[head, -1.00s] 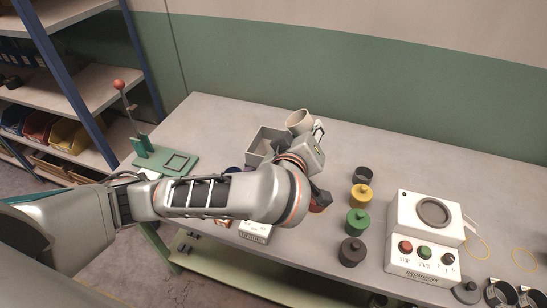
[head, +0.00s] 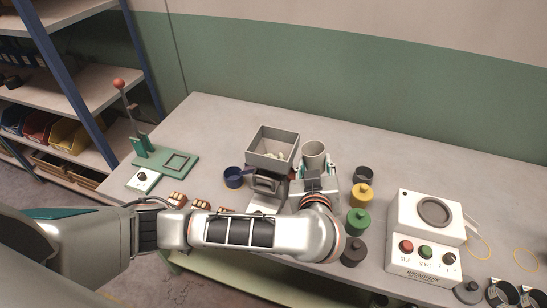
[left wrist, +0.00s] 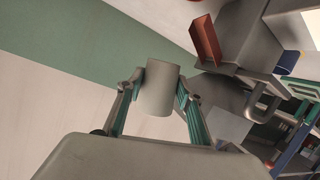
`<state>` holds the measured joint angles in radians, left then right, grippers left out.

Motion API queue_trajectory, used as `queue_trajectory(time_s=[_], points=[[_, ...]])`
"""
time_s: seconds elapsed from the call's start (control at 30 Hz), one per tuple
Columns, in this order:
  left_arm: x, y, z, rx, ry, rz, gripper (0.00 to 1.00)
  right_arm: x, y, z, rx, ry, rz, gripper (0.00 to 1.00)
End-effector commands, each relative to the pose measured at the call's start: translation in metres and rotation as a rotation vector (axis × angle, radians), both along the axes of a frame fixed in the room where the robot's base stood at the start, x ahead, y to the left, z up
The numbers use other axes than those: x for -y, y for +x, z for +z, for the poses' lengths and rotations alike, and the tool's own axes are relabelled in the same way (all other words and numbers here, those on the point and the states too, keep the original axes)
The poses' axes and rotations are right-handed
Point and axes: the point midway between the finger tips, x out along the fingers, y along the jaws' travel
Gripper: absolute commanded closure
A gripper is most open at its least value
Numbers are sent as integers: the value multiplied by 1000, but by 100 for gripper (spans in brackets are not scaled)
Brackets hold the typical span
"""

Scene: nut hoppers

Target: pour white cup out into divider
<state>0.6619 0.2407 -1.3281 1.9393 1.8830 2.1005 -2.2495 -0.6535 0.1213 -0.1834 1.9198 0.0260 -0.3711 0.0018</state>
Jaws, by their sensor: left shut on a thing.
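The white cup (head: 313,153) is held upright above the bench, just right of the grey square open-topped box (head: 287,135), which I take to be the divider. My left gripper (head: 315,168) is shut on the cup. In the left wrist view the cup (left wrist: 158,88) sits between the two green-padded fingers. A few small pale pieces (head: 277,155) lie inside the box. The inside of the cup is too small to tell. My right gripper is in neither view.
A white machine with buttons (head: 425,235) is farther right. The back of the bench is clear.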

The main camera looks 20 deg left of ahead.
Motion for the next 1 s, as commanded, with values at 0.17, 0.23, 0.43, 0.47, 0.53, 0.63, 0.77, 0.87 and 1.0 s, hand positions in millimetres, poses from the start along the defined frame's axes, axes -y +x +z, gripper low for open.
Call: queue_trajectory(time_s=[0.17,0.23,0.43,0.47,0.53,0.63,0.77,0.87,1.0], points=[[2,0,-24,-7,36,0,86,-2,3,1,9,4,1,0],[3,0,-32,-8,48,0,86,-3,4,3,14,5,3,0],[10,1,-36,-14,154,1,86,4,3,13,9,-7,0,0],[11,1,-38,-14,167,1,86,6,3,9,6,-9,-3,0],[12,1,-40,-16,196,1,86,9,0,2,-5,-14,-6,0],[13,2,-41,-17,222,2,86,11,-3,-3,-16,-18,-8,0],[13,2,-41,-18,233,2,86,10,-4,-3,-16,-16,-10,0],[13,2,-41,-18,234,2,86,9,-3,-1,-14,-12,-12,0],[13,2,-41,-18,233,2,86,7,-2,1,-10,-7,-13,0]])
